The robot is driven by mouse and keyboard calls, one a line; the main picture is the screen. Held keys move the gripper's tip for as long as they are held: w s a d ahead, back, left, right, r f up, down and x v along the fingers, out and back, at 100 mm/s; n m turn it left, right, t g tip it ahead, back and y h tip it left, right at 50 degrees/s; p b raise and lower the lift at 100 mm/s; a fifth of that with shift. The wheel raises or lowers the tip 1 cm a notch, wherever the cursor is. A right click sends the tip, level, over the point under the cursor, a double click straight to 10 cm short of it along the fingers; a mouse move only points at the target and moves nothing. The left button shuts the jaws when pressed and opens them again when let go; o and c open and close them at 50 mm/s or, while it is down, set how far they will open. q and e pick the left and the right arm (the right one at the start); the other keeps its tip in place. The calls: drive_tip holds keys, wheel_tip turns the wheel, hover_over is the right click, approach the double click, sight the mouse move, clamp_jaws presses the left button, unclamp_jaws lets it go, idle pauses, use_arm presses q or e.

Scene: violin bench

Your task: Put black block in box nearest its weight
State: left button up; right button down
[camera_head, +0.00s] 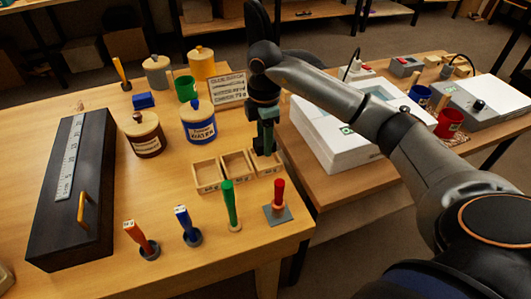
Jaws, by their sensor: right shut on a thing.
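My right gripper (265,137) points down over the rightmost of three small open wooden boxes. It is shut on a dark thing, which I take to be the black block; it is hard to tell from the dark fingers. The left box (207,186), middle box (236,176) and right box (270,172) stand in a row, each with a small label on its front. The right box is partly hidden behind the gripper. A sign (228,88) with lines of text stands behind them; its words are mostly too small to read. My left gripper is not in view.
A blue jar (198,128) and a brown jar (144,140) stand left of the boxes. Upright coloured-handled tools, including a green one (230,203) and a red one (278,194), stand in front. A long dark case (75,185) lies left. A white machine (325,140) sits on the right table.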

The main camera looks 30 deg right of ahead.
sight(265, 162)
drive_tip(key=shift+f, duration=2.1)
drive_tip(key=c, duration=0.7)
unclamp_jaws()
drive_tip(key=shift+f, duration=0.15)
wheel_tip(265, 162, up, 12)
drive_tip(key=shift+r+p, duration=0.2)
drive_tip(key=shift+p, duration=0.25)
